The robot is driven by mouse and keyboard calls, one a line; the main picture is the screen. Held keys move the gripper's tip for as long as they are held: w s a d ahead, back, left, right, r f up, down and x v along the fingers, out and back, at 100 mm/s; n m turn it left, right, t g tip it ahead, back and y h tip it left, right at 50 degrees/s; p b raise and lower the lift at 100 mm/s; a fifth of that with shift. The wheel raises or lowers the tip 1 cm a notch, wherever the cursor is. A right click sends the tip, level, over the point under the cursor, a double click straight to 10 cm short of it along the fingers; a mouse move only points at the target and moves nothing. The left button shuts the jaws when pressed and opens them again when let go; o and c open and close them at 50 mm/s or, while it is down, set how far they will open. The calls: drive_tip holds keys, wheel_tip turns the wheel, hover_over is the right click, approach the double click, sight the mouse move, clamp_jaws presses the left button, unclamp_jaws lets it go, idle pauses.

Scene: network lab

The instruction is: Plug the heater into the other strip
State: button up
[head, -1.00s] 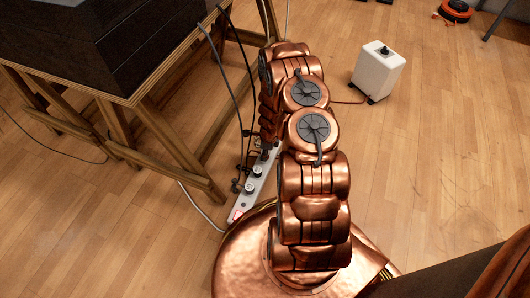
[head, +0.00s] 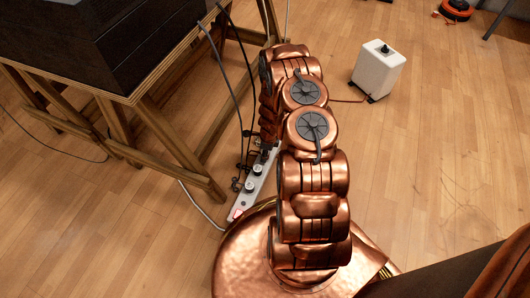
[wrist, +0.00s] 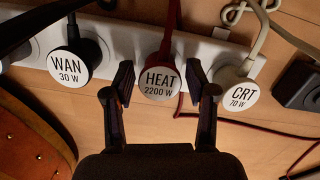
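A white power strip (head: 250,190) lies on the floor beside the wooden stand; it also shows in the wrist view (wrist: 120,38). In the wrist view, the plug marked HEAT 2200 W (wrist: 160,83) sits in the strip, with a dark red cord. My gripper (wrist: 160,80) is open, one finger on each side of this plug, with small gaps visible. The WAN 30 W plug (wrist: 67,69) is to its left and the CRT 70 W plug (wrist: 237,88) to its right. The white heater box (head: 378,72) stands at upper right. My arm hides most of my gripper in the head view. I cannot identify another strip.
The wooden stand (head: 150,125) carries a dark cabinet (head: 90,40) left of the strip. Black cables (head: 225,65) hang beside my arm. A black block (wrist: 300,85) lies right of the CRT plug. An orange coiled item (head: 456,10) is far off.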

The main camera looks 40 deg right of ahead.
drive_tip(key=shift+o, duration=0.6)
wheel_tip(320, 180, up, 12)
drive_tip(key=s+d, duration=0.1)
idle(0.5)
drive_tip(key=shift+r, duration=0.1)
idle(0.5)
